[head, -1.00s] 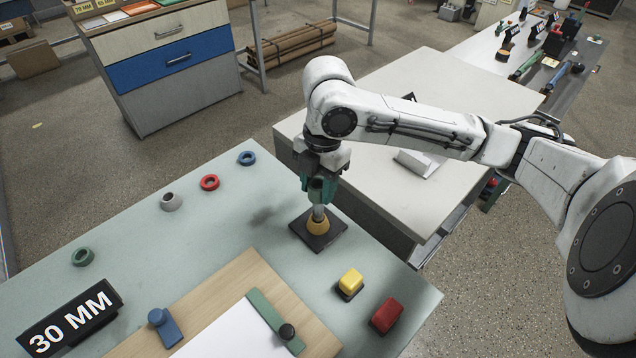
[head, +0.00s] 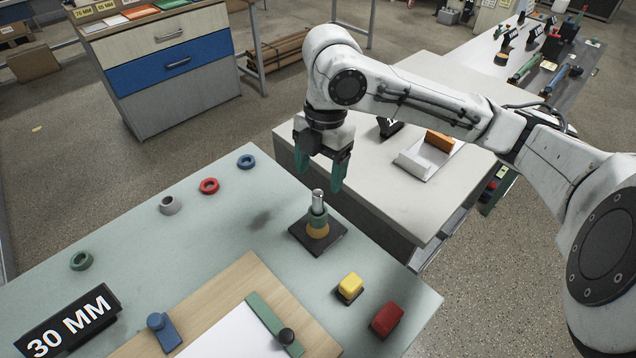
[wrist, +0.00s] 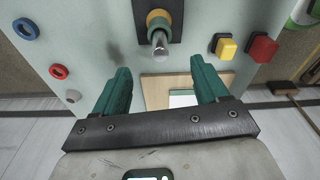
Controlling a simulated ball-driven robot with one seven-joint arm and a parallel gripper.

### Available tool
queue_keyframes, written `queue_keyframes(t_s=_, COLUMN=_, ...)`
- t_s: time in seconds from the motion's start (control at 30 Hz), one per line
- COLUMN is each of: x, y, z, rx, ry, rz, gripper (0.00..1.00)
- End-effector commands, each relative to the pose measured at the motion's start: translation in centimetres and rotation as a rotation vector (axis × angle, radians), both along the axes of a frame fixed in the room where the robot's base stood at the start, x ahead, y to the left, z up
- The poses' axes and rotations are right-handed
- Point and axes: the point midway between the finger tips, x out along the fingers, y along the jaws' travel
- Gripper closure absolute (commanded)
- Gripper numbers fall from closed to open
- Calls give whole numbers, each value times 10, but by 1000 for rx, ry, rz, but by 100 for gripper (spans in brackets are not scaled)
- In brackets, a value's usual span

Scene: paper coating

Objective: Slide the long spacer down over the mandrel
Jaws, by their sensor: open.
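The metal mandrel (head: 318,196) stands upright on a dark square base (head: 300,236) on the pale green table; it also shows in the wrist view (wrist: 159,44). A green sleeve (head: 317,217), which looks like the long spacer, is around the mandrel and sits on an orange-yellow ring (head: 317,231). The mandrel's bare tip sticks out above the sleeve. My gripper (head: 318,178) is open and empty, its green fingers above and apart from the mandrel. In the wrist view my gripper's fingers (wrist: 160,68) are spread wide, with the mandrel ahead between them.
Loose green (head: 81,260), grey (head: 168,205), red (head: 209,186) and blue (head: 247,161) rings lie along the table's left side. A yellow block (head: 350,284) and a red block (head: 387,319) lie right of the base. A wooden board (head: 228,290) with paper is in front.

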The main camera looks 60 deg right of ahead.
Motion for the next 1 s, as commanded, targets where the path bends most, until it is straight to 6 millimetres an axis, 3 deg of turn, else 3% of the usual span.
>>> queue_keyframes(t_s=0.1, x=0, y=-3, z=23, rx=-2, ry=-2, rz=2, gripper=27)
queue_keyframes(t_s=0.33, x=-1, y=-6, z=51, rx=-1, ry=0, rz=0, gripper=27)
queue_keyframes(t_s=1.0, x=-1, y=-6, z=56, rx=1, ry=1, rz=0, gripper=27)
